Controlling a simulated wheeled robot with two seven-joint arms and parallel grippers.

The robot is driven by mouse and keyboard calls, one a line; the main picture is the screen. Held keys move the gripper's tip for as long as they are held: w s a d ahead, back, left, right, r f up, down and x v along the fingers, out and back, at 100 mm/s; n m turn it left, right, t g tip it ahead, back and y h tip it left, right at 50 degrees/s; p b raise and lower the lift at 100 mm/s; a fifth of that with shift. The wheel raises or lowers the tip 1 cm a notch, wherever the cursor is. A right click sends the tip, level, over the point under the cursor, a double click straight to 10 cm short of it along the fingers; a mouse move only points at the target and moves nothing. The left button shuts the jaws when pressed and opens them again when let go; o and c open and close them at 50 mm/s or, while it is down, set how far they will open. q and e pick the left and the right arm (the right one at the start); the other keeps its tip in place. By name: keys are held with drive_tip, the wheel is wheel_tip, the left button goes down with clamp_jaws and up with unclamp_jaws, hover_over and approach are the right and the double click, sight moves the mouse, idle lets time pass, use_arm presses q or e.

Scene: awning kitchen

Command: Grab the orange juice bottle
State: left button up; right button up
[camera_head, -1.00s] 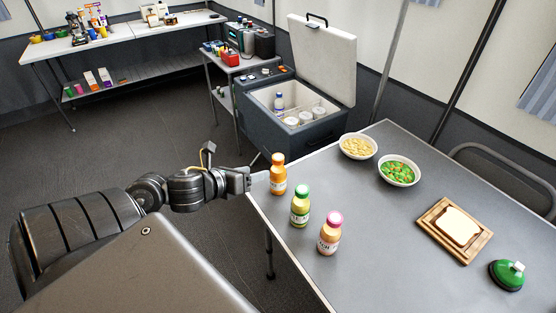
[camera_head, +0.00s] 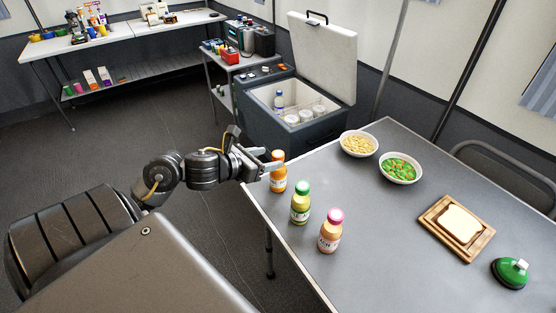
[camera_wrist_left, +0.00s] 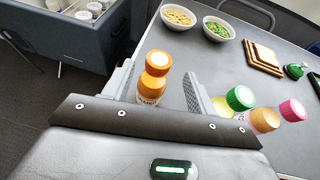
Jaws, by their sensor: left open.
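The orange juice bottle (camera_head: 278,184), with an orange cap, stands upright at the table's left edge. My left gripper (camera_head: 272,160) is open at this bottle, and a finger hides part of its upper body in the head view. In the left wrist view the orange bottle (camera_wrist_left: 153,80) stands between the two spread fingers of the left gripper (camera_wrist_left: 158,85), closer to the left finger. I cannot tell whether a finger touches it. My right gripper is not in view.
A green-capped bottle (camera_head: 300,208) and a pink-capped bottle (camera_head: 330,236) stand close by on the grey table (camera_head: 385,255). An open cooler (camera_head: 290,130) stands behind.

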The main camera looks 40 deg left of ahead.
sight(274, 156)
use_arm(q)
drive_tip(key=x, duration=0.5)
drive_tip(key=shift+w+p, duration=0.15)
drive_tip(key=shift+p, duration=0.15)
drive_tip(key=shift+a, duration=0.1)
clamp_jaws()
